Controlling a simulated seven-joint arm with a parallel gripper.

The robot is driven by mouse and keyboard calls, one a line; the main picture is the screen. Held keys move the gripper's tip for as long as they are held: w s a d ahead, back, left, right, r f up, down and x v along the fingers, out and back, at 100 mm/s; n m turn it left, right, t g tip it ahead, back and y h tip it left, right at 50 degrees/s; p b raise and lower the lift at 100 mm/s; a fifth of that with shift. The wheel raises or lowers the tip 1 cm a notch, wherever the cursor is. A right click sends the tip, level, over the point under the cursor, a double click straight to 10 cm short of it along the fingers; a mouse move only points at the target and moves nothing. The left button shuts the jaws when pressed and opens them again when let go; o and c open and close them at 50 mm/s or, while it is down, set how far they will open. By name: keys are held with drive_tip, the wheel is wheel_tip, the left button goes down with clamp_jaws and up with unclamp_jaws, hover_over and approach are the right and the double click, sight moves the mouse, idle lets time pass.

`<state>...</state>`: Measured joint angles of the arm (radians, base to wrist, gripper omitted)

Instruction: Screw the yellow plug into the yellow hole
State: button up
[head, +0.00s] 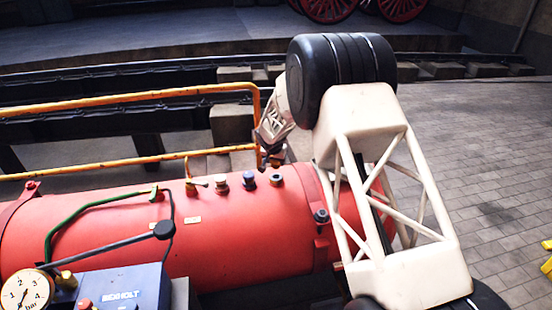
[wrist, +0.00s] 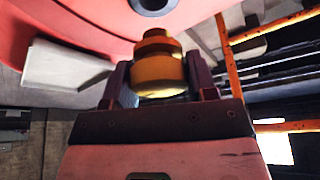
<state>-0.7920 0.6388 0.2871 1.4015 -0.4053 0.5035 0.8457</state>
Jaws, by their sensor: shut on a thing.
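The yellow plug (wrist: 158,72) is a stepped round piece, brass-yellow, between the two dark fingers of my gripper (wrist: 158,88) in the wrist view. My gripper is shut on it, and its narrower end points up in that view, toward the red boiler (wrist: 75,30). In the head view my gripper (head: 272,157) hangs just above and behind the boiler's top (head: 120,215), near its right end; the plug cannot be made out there. A round opening with a grey-blue rim (wrist: 152,5) shows at the wrist view's top edge, apart from the plug. I cannot identify the yellow hole.
Several fittings stand along the boiler's top, including a brass one (head: 191,186), a blue one (head: 249,180) and a pale one (head: 276,180). A yellow rail (head: 130,98) runs behind. A green pipe (head: 90,208), a black-knobbed lever (head: 163,230) and a gauge (head: 26,293) are at left.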

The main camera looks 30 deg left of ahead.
sight(276, 166)
drive_tip(key=shift+f, duration=1.7)
drive_tip(key=shift+f, duration=1.35)
idle(2.0)
drive_tip(key=o, duration=1.1)
drive_tip(key=shift+c, duration=0.2)
drive_tip(key=shift+f, duration=0.1)
drive_tip(key=shift+c, duration=0.9)
drive_tip(key=shift+n, duration=0.4)
drive_tip(key=shift+n+g+y, duration=0.4)
drive_tip(key=shift+n+y, duration=0.3)
drive_tip(key=shift+n, duration=0.7)
drive_tip(key=shift+n+g+y, duration=0.5)
drive_tip(key=shift+n+g, duration=0.1)
drive_tip(key=shift+n, duration=1.6)
